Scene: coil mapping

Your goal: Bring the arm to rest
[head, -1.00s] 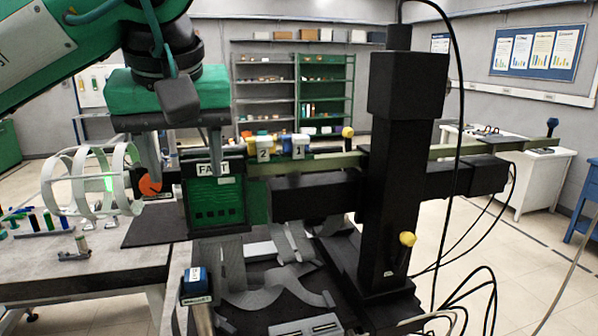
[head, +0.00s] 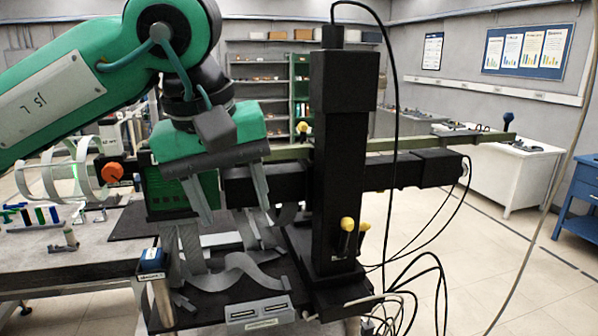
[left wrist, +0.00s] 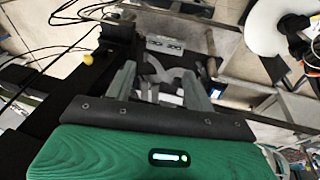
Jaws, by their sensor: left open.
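My left gripper (head: 232,200) hangs at the centre-left of the head view, in front of the black horizontal beam and left of the black column (head: 345,160). Its two fingers are apart and nothing is between them. In the left wrist view the same open fingers (left wrist: 160,88) point toward grey curved cradles (left wrist: 165,72), with a gap between. In the head view the cradles (head: 240,270) stand on a dark bench below the gripper. My right gripper is in neither view.
A white ring-shaped coil frame (head: 62,172) and an orange knob (head: 113,172) are at the left. Yellow-capped knobs (head: 347,224) are on the column. Black cables (head: 420,285) hang at its right. A blue-topped post (head: 152,260) stands in front. Open floor lies to the right.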

